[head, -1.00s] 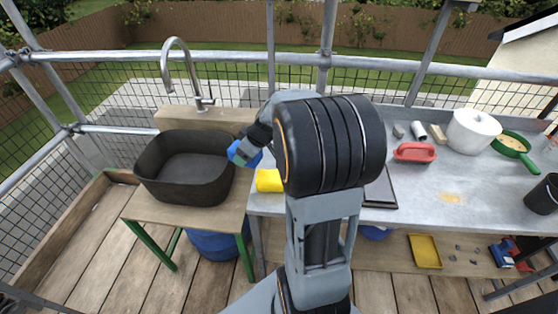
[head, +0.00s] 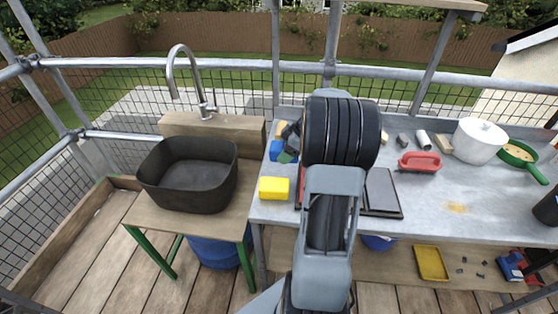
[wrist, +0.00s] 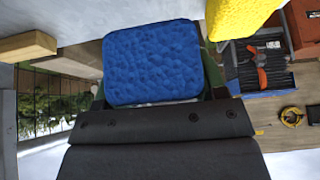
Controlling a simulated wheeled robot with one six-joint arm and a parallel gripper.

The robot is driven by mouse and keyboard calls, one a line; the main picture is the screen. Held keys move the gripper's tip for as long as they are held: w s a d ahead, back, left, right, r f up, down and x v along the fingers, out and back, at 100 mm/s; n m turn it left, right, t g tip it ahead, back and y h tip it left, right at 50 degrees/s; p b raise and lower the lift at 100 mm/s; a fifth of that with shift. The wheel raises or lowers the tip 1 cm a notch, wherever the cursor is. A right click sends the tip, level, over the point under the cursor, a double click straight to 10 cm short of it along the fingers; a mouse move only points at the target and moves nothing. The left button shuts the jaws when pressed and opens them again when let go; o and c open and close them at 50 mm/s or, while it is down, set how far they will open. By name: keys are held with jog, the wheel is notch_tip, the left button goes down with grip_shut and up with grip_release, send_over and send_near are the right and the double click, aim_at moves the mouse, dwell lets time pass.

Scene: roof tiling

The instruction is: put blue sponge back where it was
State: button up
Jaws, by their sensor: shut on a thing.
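The blue sponge (head: 277,150) is in my gripper (head: 287,154), near the left end of the grey worktop, behind the yellow sponge (head: 273,188). In the wrist view the blue sponge (wrist: 152,60) shows its broad face, with the green fingers of my gripper (wrist: 155,85) at its two sides. The gripper is shut on it. The yellow sponge (wrist: 240,14) is also at the top right of the wrist view. I cannot tell whether the blue sponge touches the worktop. My arm hides part of the worktop right of it.
The dark basin (head: 188,174) and tap (head: 190,80) stand to the left. A wooden block (head: 281,129) lies behind the sponge, and it also shows in the wrist view (wrist: 26,46).

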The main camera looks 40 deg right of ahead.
send_over(274, 167)
jog(key=s+d, duration=0.1)
jog(key=f, duration=0.4)
jog(key=shift+s+d+f, duration=0.15)
jog(key=shift+d+f, duration=0.05)
jog(key=shift+f, duration=0.1)
jog(key=shift+f+p, duration=0.3)
jog(key=shift+f, duration=1.1)
jog(key=shift+f, duration=0.1)
jog(key=o, duration=1.2)
